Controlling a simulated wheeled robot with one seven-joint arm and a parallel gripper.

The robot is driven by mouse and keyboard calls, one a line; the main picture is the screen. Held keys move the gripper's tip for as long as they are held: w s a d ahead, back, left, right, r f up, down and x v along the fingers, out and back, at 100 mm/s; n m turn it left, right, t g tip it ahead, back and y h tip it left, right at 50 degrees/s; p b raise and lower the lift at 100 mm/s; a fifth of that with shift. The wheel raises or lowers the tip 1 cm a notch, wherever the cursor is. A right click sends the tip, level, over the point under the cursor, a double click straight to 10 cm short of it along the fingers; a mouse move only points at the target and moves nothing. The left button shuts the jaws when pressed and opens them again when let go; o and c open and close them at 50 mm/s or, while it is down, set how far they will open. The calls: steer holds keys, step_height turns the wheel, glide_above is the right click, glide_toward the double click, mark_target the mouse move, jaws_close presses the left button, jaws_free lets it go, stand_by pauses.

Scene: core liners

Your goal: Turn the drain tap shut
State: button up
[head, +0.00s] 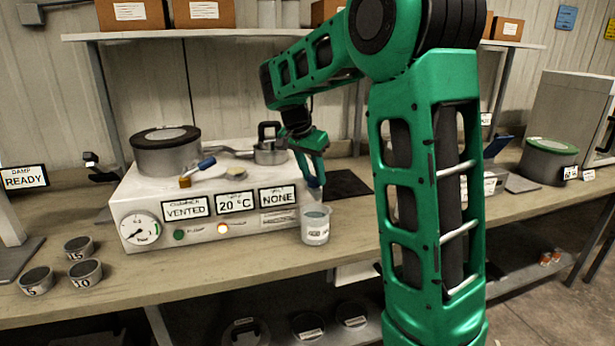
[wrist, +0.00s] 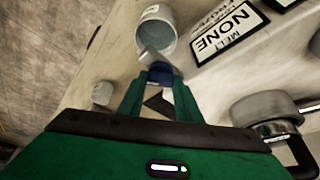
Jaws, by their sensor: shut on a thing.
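The drain tap (wrist: 151,55) shows in the wrist view as a pale pointed spout with a blue handle (wrist: 160,75), reaching over a beaker. My gripper (wrist: 159,72) is shut on the blue handle, one green finger on each side. In the head view my gripper (head: 314,178) is at the right front corner of the white machine, with the blue handle (head: 314,183) between its fingertips just above the beaker (head: 315,224). The beaker also shows in the wrist view (wrist: 144,33) and holds greyish contents. The fingers hide part of the tap, and I cannot tell its exact angle.
The white machine (head: 190,246) carries a grey lidded chamber (head: 166,157), a blue-handled brass valve (head: 197,172) and a small pot (head: 270,153). Signs read VENTED, 20 °C and NONE. Bench right of the beaker is fairly clear.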

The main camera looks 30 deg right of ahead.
steer(key=shift+o, duration=0.2)
steer(key=m, duration=0.1)
steer(key=m+g, duration=0.1)
steer(key=m, duration=0.1)
steer(key=w+a+m+g, duration=0.1)
steer(key=m, duration=0.1)
steer(key=shift+w+d+r+m+g, duration=0.15)
steer(key=shift+m+g, duration=0.15)
steer(key=shift+m, duration=0.7)
steer(key=o, duration=1)
steer(key=shift+d, duration=0.1)
steer(key=shift+s+d, duration=0.1)
steer(key=shift+s, duration=0.15)
